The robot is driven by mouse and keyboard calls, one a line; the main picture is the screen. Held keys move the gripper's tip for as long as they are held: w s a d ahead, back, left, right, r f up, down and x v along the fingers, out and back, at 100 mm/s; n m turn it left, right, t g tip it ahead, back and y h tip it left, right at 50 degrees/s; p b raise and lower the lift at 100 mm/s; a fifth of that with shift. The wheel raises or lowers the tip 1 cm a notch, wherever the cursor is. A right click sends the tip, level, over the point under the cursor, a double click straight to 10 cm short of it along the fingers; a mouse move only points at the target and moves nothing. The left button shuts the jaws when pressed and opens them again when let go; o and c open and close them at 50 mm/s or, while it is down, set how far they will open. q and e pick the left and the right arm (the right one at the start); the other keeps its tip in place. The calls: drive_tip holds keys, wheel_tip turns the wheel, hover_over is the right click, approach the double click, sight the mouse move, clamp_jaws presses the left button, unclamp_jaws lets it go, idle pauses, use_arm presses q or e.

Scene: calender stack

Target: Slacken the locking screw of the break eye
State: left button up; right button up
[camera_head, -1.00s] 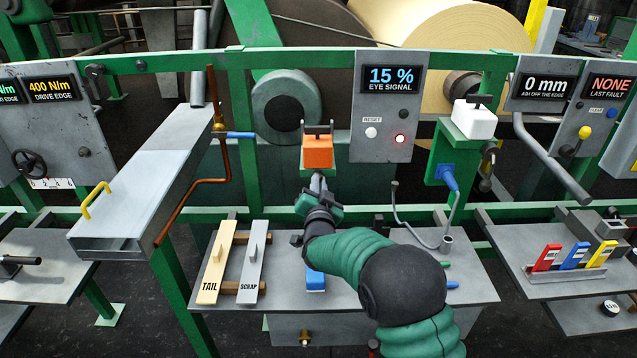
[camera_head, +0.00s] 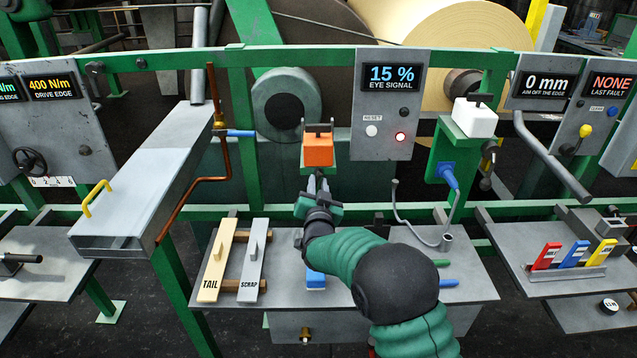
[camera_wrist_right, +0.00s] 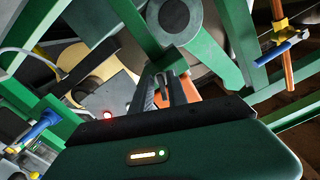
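The break eye looks to be the orange block (camera_head: 318,150) on a green bracket, below the rail and beside the eye signal panel. A dark handle-like piece (camera_head: 318,128) stands on top of it; I cannot tell whether this is the locking screw. My right gripper (camera_head: 317,184) points up from below, just under the orange block. In the right wrist view its two fingers (camera_wrist_right: 166,88) stand apart with a narrow gap, with part of the orange block (camera_wrist_right: 188,88) behind them. Nothing shows held between them. My left gripper is not in view.
The panel (camera_head: 382,150) reads 15 % and has a lit red lamp. A white block (camera_head: 474,120) on a green bracket stands to the right. A bent copper-coloured pipe (camera_head: 190,183) is to the left. The bench (camera_head: 425,285) below holds TAIL and SCRAP boards.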

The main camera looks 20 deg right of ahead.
drive_tip(key=shift+o, duration=0.7)
drive_tip(key=shift+w+r, duration=0.1)
drive_tip(key=shift+r, duration=0.15)
drive_tip(key=shift+r, duration=0.1)
drive_tip(key=shift+s, duration=0.3)
drive_tip(key=v, duration=1.6)
drive_tip(key=shift+s, duration=0.15)
